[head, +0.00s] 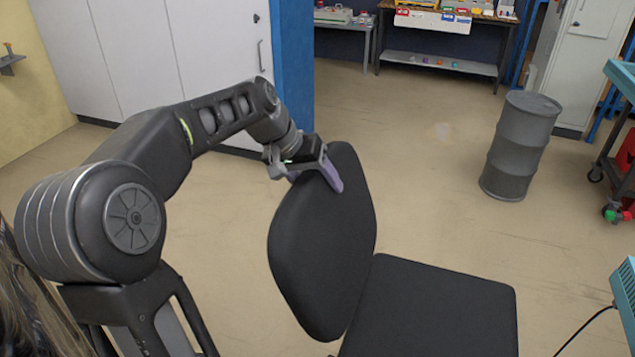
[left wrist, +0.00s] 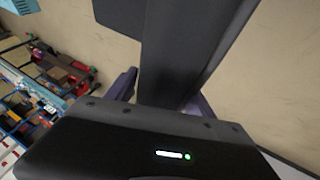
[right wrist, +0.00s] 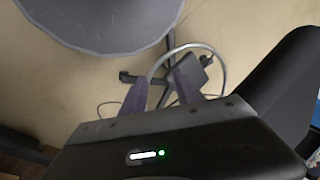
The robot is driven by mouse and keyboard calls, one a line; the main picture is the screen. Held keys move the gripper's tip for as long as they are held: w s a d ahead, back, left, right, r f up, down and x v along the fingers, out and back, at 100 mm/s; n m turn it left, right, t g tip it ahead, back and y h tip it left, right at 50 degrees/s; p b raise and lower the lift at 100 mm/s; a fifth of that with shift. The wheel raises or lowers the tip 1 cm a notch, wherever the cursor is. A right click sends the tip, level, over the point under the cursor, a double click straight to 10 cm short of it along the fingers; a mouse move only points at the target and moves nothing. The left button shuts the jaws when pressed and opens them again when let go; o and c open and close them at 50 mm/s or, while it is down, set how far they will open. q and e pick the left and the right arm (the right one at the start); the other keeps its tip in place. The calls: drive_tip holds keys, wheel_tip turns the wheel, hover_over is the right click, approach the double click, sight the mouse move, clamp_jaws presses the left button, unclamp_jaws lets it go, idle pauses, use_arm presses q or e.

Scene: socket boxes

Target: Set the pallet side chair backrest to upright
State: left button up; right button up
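A black chair shows in the head view, with its padded backrest (head: 322,255) rising at the left edge of its flat seat (head: 435,310). The backrest stands steeply; I cannot tell its exact tilt. My left gripper (head: 316,178) is at the top edge of the backrest, one purple finger on each side. In the left wrist view the dark backrest (left wrist: 185,50) fills the gap between the fingers (left wrist: 162,98), which look closed on it. My right gripper (right wrist: 160,88) has its purple fingers apart with nothing between them. It is not visible in the head view.
A grey barrel (head: 520,146) stands on open floor behind the chair. A workbench (head: 440,65) with bins and grey cabinets line the back. A teal-edged cart (head: 622,78) is at the right. A grey rounded surface (right wrist: 105,20) and a wheeled base (right wrist: 168,75) show in the right wrist view.

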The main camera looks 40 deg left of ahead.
use_arm(q)
clamp_jaws()
idle(0.5)
